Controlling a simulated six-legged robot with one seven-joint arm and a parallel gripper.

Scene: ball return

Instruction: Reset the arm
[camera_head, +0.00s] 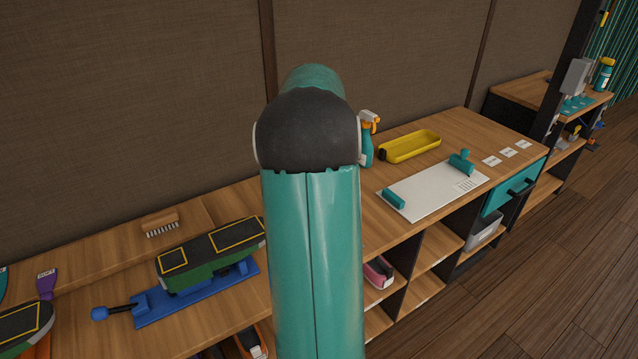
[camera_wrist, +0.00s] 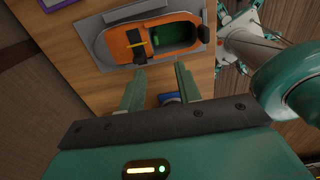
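My arm, teal with a dark joint cap, rises through the middle of the head view and bends away over the bench. My gripper is hidden in that view. In the wrist view my gripper (camera_wrist: 160,70) has its two teal fingers apart, with nothing held between them. Beyond the fingertips an orange object with a green hollow (camera_wrist: 122,43) lies on a grey tray (camera_wrist: 90,27) on the wooden surface. A small blue part (camera_wrist: 168,98) shows between the fingers, farther down; I cannot tell what it belongs to.
A green and black block (camera_head: 215,250) sits in a blue holder (camera_head: 190,303) on the bench at left, near a brush (camera_head: 160,223). To the right are a spray bottle (camera_head: 367,145), a yellow tray (camera_head: 410,147) and a white board (camera_head: 433,190). Wooden floor (camera_head: 570,270) is clear at right.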

